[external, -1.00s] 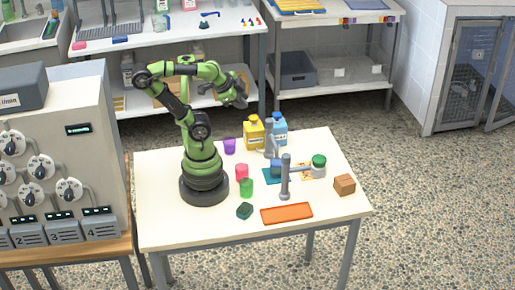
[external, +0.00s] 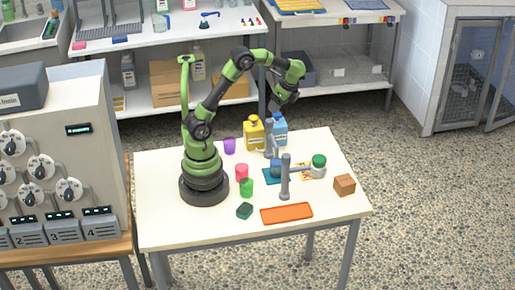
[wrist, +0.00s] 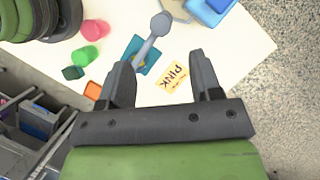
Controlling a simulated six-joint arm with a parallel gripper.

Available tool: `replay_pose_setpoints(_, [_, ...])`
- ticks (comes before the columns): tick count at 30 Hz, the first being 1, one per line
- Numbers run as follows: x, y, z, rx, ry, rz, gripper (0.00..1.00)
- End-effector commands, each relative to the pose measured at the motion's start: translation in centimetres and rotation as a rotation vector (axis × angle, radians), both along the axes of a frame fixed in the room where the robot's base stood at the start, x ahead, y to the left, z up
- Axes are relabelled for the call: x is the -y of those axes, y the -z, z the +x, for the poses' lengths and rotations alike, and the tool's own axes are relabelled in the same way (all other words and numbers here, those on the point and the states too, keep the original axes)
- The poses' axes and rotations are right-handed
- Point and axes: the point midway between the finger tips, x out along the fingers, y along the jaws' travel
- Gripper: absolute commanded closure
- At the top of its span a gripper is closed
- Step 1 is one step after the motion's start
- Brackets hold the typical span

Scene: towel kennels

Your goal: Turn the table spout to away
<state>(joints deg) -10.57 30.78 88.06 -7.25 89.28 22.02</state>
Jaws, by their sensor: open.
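The table spout (external: 268,138) is a grey upright post with an arm, standing on the white table near the bottles. In the wrist view its grey arm (wrist: 149,42) runs from a round top down-left over a teal mat (wrist: 151,68). My gripper (external: 274,106) is open and empty, raised above the back of the table, apart from the spout. It also shows in the wrist view (wrist: 160,72), fingers spread.
A yellow bottle (external: 254,134) and a blue bottle (external: 281,131) stand close behind the spout. Pink, green and purple cups stand to its left. An orange tray (external: 286,213) and a brown block (external: 344,185) lie at the front and right.

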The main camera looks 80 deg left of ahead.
Motion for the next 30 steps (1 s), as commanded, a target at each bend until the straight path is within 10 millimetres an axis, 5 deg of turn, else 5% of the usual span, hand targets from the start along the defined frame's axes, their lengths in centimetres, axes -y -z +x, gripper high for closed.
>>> replay_pose_setpoints(18, [-2.5, 8.3, -2.4, -0.008, -0.001, 0.000, 0.41])
replay_pose_setpoints(30, [-2.7, 9.2, -2.6, -0.004, 0.000, 0.001, 0.41])
